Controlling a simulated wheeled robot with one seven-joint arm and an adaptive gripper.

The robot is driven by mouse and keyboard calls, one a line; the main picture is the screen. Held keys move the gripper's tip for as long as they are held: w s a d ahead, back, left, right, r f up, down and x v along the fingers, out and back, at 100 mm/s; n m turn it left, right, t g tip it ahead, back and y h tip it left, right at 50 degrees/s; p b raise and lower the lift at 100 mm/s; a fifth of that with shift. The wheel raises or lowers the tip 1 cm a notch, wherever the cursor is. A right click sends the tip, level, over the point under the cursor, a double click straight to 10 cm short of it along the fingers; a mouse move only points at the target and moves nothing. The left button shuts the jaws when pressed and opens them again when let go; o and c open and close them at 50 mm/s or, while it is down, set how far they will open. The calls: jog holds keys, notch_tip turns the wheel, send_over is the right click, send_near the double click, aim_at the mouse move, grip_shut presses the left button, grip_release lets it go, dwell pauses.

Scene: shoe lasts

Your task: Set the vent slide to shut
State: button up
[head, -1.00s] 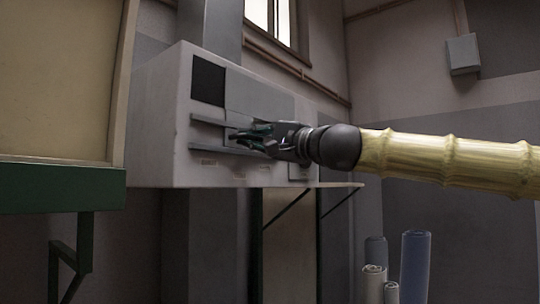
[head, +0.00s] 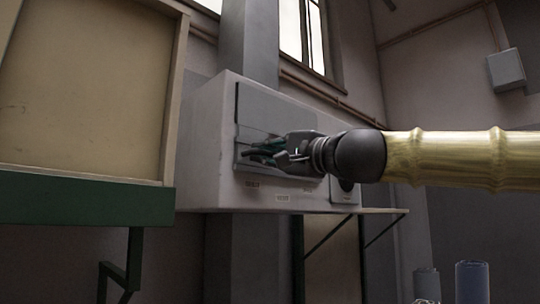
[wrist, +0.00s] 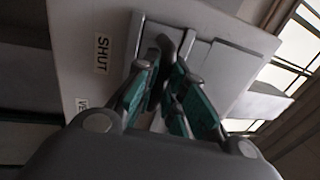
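The vent box (head: 205,165) is a pale wall-mounted case. Its grey slide plate (head: 275,108) lies over the left part of the front, and no dark opening shows. The plate also shows in the wrist view (wrist: 222,70), near a SHUT label (wrist: 101,53). My gripper (head: 250,152) is at the lower left of the plate. In the wrist view, its teal-padded fingers (wrist: 166,62) converge closely around a dark grey handle (wrist: 165,43) on the slide. The fingers hide most of the handle.
A green-framed board (head: 85,195) stands close on the left. A shelf bracket (head: 370,215) is below the box at right. Rolled tubes (head: 472,282) stand at lower right. A small grey box (head: 506,70) hangs on the right wall.

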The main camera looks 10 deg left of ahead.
jog(key=o, duration=0.4)
jog(key=shift+s+a, duration=0.1)
jog(key=shift+a, duration=0.1)
jog(key=shift+d, duration=0.15)
jog(key=v, duration=1.2)
jog(key=shift+f, duration=0.1)
